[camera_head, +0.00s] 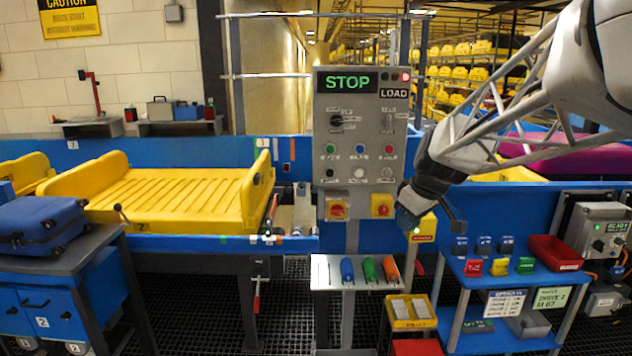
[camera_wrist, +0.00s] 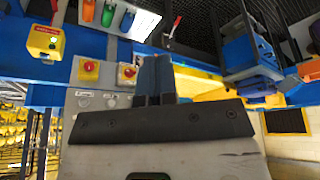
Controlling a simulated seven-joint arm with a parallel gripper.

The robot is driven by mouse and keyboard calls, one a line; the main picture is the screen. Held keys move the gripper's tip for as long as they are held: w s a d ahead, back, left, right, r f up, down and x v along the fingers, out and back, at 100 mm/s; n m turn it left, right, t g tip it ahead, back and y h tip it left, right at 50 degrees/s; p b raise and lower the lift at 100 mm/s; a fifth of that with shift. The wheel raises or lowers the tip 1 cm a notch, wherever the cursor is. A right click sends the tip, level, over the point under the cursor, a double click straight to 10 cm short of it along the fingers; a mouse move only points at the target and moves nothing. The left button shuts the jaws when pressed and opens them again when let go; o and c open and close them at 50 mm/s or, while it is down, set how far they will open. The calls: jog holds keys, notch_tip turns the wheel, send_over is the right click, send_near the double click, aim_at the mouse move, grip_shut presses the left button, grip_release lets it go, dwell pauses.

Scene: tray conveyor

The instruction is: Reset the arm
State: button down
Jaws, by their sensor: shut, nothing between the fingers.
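My gripper (camera_head: 408,222) hangs at the right of the control panel (camera_head: 346,205), in front of the blue conveyor frame. In the wrist view its two dark fingers (camera_wrist: 157,80) are together with nothing between them. It is near a yellow box (camera_head: 424,228) with a red label, which also shows in the wrist view (camera_wrist: 45,42). In the head view I cannot tell whether it touches that box. My arm comes in from the upper right.
The panel reads STOP and LOAD, with a red light lit. A yellow tray (camera_head: 262,192) sits on the conveyor at left. A blue suitcase (camera_head: 42,226) lies on a side table. A small shelf (camera_head: 324,272) holds coloured tools. A blue rack (camera_head: 462,312) holds bins at right.

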jog(key=s+f+m+h, duration=0.1)
jog(key=s+f+m, duration=0.1)
jog(key=s, duration=0.8)
jog(key=s+a+f+m, duration=0.1)
jog(key=s+f+m, duration=0.1)
jog(key=s, duration=0.9)
jog(key=s+f+m+g+h, duration=0.1)
jog(key=s+f+m, duration=0.2)
jog(key=s, duration=0.8)
jog(key=shift+a+m+h, duration=0.3)
jog(key=shift+a+m, duration=0.05)
jog(key=shift+m, duration=0.35)
